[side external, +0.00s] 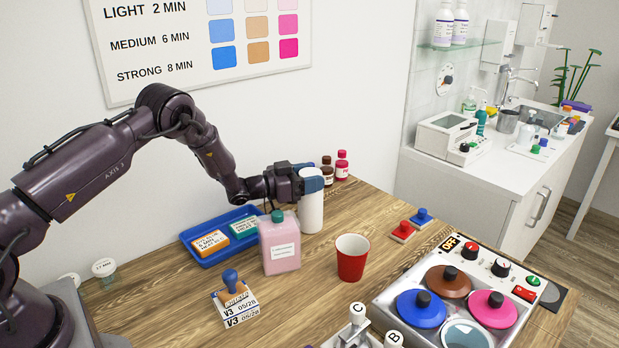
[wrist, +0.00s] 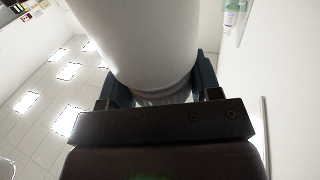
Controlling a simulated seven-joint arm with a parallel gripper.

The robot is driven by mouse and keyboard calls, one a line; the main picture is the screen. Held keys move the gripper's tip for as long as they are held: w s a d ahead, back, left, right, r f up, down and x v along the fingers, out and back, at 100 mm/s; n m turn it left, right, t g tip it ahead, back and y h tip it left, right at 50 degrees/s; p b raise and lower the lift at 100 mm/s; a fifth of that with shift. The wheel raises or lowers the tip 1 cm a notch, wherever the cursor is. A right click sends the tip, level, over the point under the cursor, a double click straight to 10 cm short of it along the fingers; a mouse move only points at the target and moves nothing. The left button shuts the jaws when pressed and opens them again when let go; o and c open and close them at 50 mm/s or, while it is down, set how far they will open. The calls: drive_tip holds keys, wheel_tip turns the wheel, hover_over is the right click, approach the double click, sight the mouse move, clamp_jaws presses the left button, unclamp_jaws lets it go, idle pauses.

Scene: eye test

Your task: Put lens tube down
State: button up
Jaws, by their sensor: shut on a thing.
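The lens tube appears to be the plain white cylinder (side external: 311,213), upright behind the pink bottle. My gripper (side external: 312,180) is shut on it near its upper end, with blue-grey fingers on its sides. I cannot tell whether its lower end touches the table or is slightly above it. In the wrist view the white tube (wrist: 148,40) fills the upper middle between the two dark fingers of my gripper (wrist: 155,92). A clear or shiny part shows at its near end.
A pink bottle (side external: 280,247) stands just in front of the tube and a red cup (side external: 352,258) to its right. A blue tray (side external: 203,258) lies left, small bottles (side external: 342,166) behind. The warmer with coloured lids (side external: 421,308) is front right. Wooden table (side external: 318,310) shows bare between them.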

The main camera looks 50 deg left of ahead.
drive_tip(key=o, duration=1.2)
drive_tip(key=shift+f, duration=0.15)
drive_tip(key=shift+o, duration=0.2)
